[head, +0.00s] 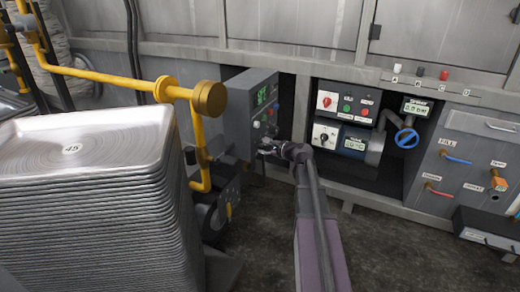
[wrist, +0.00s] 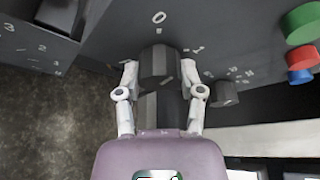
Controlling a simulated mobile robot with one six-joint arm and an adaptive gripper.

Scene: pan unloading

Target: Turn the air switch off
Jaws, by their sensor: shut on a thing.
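My gripper (head: 272,147) is at the front of a grey control box (head: 238,103) in the head view. In the wrist view my gripper (wrist: 159,70) has one finger on each side of a dark faceted rotary knob (wrist: 159,62) and is shut on it. A white 0 stands just above the knob, and a 1 mark is at its upper right. The knob's long side runs up the picture, roughly towards the 0. I cannot read a label naming it as the air switch. In the head view my gripper hides the knob.
A smaller dark knob (wrist: 225,94) sits close to my right finger. A green button (wrist: 300,22) and a red button (wrist: 303,55) are at the right. In the head view a yellow pipe (head: 198,140) and a tall tray stack (head: 90,215) stand left of the box.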

